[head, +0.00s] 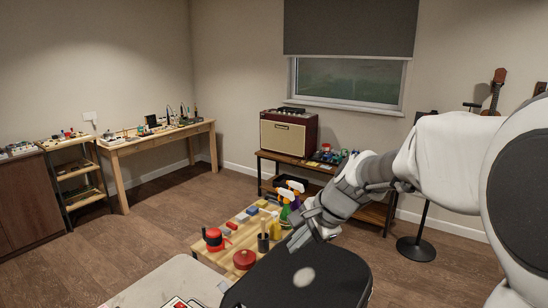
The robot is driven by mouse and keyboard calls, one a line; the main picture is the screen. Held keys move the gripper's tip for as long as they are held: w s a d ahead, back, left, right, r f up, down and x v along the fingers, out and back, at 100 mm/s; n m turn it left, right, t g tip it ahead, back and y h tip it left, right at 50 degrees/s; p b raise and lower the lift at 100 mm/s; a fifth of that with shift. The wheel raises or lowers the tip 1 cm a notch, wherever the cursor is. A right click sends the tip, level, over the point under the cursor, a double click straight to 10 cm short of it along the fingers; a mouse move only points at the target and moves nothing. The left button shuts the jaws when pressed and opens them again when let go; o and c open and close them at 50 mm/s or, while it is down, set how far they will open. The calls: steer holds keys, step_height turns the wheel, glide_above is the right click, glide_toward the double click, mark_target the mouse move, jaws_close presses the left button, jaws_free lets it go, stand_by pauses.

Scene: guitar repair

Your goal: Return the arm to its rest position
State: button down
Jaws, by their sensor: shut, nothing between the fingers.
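My arm reaches in from the right edge of the head view and slopes down to the left. My gripper (298,238) is at its lower end, above the far edge of a black case-like object (325,278). It is shut and holds nothing that I can see. The fingertips are small and partly lost against the things behind them.
A low wooden table (208,252) behind my gripper carries a red pot (244,259), a red and black container (214,239) and spray bottles. An amplifier (288,133) stands on a bench under the window. A workbench (160,140) is at left. The left floor is clear.

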steer(key=s+d+r+n+h, duration=0.1)
steer(key=s+d+n, duration=0.2)
steer(key=s, duration=0.5)
steer(key=s+d+r+n+h, duration=0.1)
steer(key=s+d+n+h, duration=0.1)
steer(key=s+n, duration=0.3)
steer(key=s+d+r+n+t+h, duration=0.1)
steer(key=s+d+n, duration=0.3)
steer(key=s, duration=0.7)
steer(key=shift+d+r+h, duration=0.15)
steer(key=shift+r+h, duration=0.1)
steer(key=shift+h, duration=0.05)
steer(key=shift+d, duration=0.1)
